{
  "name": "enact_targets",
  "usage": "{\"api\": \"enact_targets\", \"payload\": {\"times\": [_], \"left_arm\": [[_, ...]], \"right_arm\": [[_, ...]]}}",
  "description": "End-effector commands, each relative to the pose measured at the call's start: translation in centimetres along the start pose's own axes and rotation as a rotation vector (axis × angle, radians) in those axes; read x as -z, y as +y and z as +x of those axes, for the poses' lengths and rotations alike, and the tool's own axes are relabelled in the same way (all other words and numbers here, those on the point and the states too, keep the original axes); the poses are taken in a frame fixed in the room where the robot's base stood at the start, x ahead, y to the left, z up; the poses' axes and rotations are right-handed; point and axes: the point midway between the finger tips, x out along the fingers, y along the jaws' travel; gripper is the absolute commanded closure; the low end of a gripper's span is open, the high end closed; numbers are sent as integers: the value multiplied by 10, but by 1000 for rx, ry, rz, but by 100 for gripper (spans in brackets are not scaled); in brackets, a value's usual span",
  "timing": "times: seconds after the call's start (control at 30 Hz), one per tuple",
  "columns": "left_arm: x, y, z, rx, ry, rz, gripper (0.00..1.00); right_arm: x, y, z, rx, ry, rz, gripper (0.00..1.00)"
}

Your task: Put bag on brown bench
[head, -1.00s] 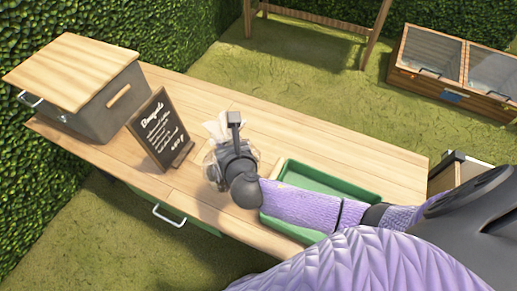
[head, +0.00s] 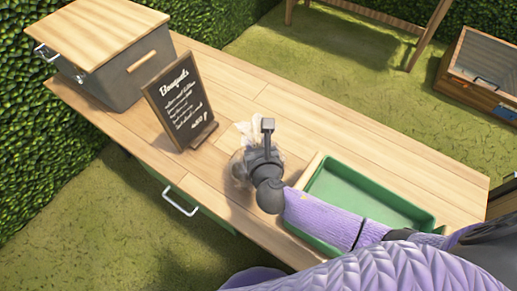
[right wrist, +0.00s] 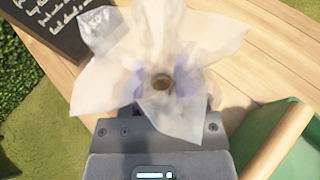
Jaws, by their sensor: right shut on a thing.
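The bag (right wrist: 160,35) is a pale, translucent wrapper with a flared, petal-like top, and it fills the upper middle of the right wrist view. It also shows in the head view (head: 240,165), largely hidden behind my right gripper (head: 262,150). My right gripper is shut on the bag over the wooden counter. I cannot tell whether the bag touches the wood. The light wooden counter (head: 290,105) runs diagonally across the head view; I cannot tell whether it is the brown bench. My left gripper is not in view.
A chalkboard sign (head: 180,105) stands left of the gripper. A grey box with a wooden lid (head: 125,75) stands at the far left end. A green tray (head: 365,195) lies just right of the gripper. A glass-topped wooden box (head: 475,75) and a wooden frame (head: 430,40) stand on the grass behind.

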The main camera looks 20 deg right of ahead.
Motion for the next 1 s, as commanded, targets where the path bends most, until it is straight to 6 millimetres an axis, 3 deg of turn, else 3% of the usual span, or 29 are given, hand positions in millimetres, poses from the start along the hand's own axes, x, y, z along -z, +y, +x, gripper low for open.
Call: {"api": "enact_targets", "payload": {"times": [0.03,0.1,0.43,0.47,0.6,0.9,1.0], "left_arm": [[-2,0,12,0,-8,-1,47],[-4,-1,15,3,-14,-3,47],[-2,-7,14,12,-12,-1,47],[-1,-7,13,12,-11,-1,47],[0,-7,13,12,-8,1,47],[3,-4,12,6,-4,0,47],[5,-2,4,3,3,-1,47]], "right_arm": [[14,0,6,1,3,0,100],[19,0,8,1,1,0,100],[18,0,8,1,-1,0,100],[18,0,8,1,1,0,57],[18,0,7,1,1,0,27],[16,0,6,1,0,0,27],[13,0,-6,-1,2,0,27]]}}
